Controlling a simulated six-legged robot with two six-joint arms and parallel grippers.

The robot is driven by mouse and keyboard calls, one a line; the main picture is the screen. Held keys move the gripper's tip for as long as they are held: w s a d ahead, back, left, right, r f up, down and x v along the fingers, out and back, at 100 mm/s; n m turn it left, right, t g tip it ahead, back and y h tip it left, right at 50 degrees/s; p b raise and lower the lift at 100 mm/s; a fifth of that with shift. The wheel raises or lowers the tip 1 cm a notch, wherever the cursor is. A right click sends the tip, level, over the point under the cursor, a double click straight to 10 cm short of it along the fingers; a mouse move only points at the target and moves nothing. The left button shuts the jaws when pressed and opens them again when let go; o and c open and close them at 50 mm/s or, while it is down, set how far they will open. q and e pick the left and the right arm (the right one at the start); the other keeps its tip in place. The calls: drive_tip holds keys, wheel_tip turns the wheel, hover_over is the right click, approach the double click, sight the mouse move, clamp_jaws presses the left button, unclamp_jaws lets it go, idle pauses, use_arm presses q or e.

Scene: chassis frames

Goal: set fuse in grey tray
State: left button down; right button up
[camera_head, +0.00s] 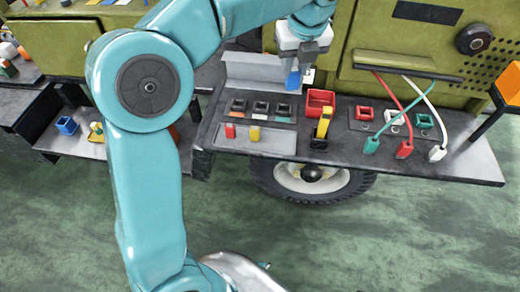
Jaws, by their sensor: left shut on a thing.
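My left gripper (299,60) reaches in from the upper left and is shut on a blue fuse (292,80). The fuse hangs below the jaws, over the back of the dark shelf, in front of an upright grey plate. The flat grey tray (276,146) lies at the front left of the shelf. A red fuse (230,131) and a yellow fuse (254,134) stand on its left part; its right part is bare. The held fuse is apart from the tray, above and behind it. My right gripper is not in view.
Dark sockets (260,107) sit in a row behind the tray. A red open box (320,97) and a yellow lever (323,124) stand to their right. Red, green and white cables (405,100) hang over the right part of the shelf. An orange panel (509,83) stands at far right.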

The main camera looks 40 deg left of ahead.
use_arm(q)
wheel_tip(320, 180, down, 4)
drive_tip(key=a+r+b, duration=0.1)
drive_tip(key=a+b, duration=0.1)
drive_tip(key=b, duration=0.3)
hover_over(280, 144)
wheel_tip(280, 144, down, 16)
drive_tip(key=shift+d+b+x, duration=0.15)
drive_tip(key=shift+x, duration=0.65)
drive_tip(key=shift+d+b+x, duration=0.1)
drive_tip(key=shift+b+x, duration=0.05)
drive_tip(key=shift+x, duration=0.65)
drive_tip(key=shift+s+f, duration=0.2)
drive_tip(key=shift+s, duration=0.05)
drive_tip(key=c, duration=0.9)
unclamp_jaws()
drive_tip(key=shift+o, duration=0.2)
